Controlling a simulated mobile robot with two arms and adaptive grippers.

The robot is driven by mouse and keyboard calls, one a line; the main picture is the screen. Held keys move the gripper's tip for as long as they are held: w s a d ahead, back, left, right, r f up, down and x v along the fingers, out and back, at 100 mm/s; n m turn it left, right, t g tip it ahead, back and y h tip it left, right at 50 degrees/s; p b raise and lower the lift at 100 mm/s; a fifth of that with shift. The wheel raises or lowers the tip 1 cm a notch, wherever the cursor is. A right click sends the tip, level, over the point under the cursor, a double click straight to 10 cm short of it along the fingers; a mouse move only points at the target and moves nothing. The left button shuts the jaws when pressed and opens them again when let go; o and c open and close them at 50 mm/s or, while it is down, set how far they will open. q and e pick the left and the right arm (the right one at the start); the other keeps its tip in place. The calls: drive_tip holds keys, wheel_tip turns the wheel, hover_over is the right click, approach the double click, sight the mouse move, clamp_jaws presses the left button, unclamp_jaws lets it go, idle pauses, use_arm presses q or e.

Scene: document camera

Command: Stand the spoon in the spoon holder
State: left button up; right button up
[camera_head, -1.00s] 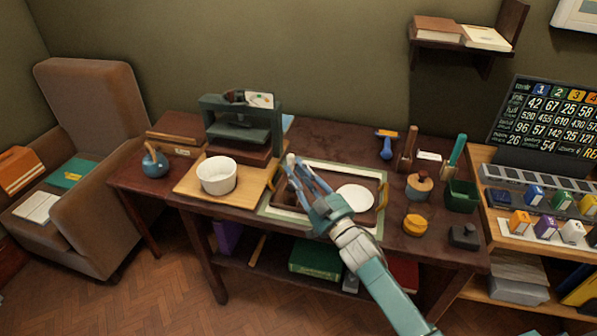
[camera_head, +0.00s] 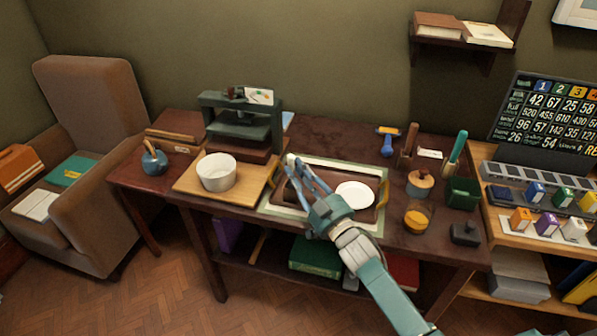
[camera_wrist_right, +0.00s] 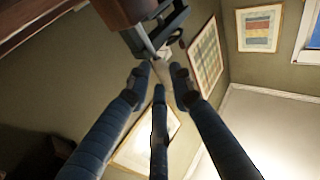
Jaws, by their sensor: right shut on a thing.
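My right gripper (camera_head: 296,165) reaches over the tray, its fingers pointing to the back left. In the right wrist view its three blue fingers (camera_wrist_right: 160,75) close around a slim pale grey thing (camera_wrist_right: 163,62), which looks like the spoon's handle. The rest of it is hard to make out; in the head view it is too small to tell. No spoon holder can be named for sure; a dark green square cup (camera_head: 463,193) stands at the right of the table, with a teal handle (camera_head: 457,148) rising at it. My left gripper is not in view.
A framed tray (camera_head: 320,232) with a white plate (camera_head: 355,194) lies under my right arm. A white bowl (camera_head: 216,172) on a wooden board and a dark green press (camera_head: 240,128) stand to the left. An orange jar (camera_head: 416,221) and a lidded pot (camera_head: 420,184) stand to the right.

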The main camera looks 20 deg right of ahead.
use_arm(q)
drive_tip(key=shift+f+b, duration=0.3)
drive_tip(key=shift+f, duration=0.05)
use_arm(e)
drive_tip(key=shift+f, duration=0.5)
idle(0.3)
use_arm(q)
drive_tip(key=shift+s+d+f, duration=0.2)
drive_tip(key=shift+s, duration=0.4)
use_arm(e)
drive_tip(key=shift+f, duration=0.2)
use_arm(q)
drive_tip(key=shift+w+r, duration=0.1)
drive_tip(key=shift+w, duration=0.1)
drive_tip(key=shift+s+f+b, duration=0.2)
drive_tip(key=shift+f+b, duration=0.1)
drive_tip(key=shift+b, duration=0.15)
use_arm(e)
drive_tip(key=shift+f, duration=0.5)
idle(0.6)
drive_tip(key=o, duration=0.7)
